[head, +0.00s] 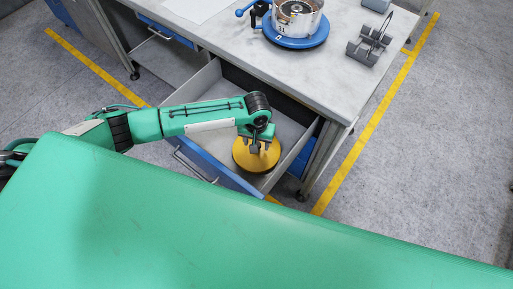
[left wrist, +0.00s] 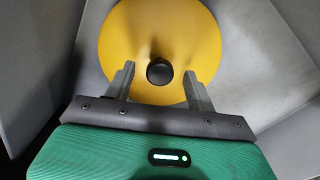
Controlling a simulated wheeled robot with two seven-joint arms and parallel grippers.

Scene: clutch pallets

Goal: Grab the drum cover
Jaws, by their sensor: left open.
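The drum cover (head: 241,157) is a yellow disc with a dark round knob. It lies in the open drawer (head: 208,92) of the workbench. In the left wrist view the cover (left wrist: 185,40) fills the upper middle, and its black knob (left wrist: 159,71) sits between the fingertips. My left gripper (head: 257,148) is over the cover, pointing down. In the left wrist view its two fingers (left wrist: 160,82) are apart on either side of the knob, with gaps showing. My right gripper is in neither view.
The drawer's walls stand close around the cover. On the grey bench top (head: 335,62) are a metal drum on a blue round base (head: 298,42) and a grey metal holder (head: 370,47). Yellow tape (head: 365,135) lines the floor, which is clear to the right.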

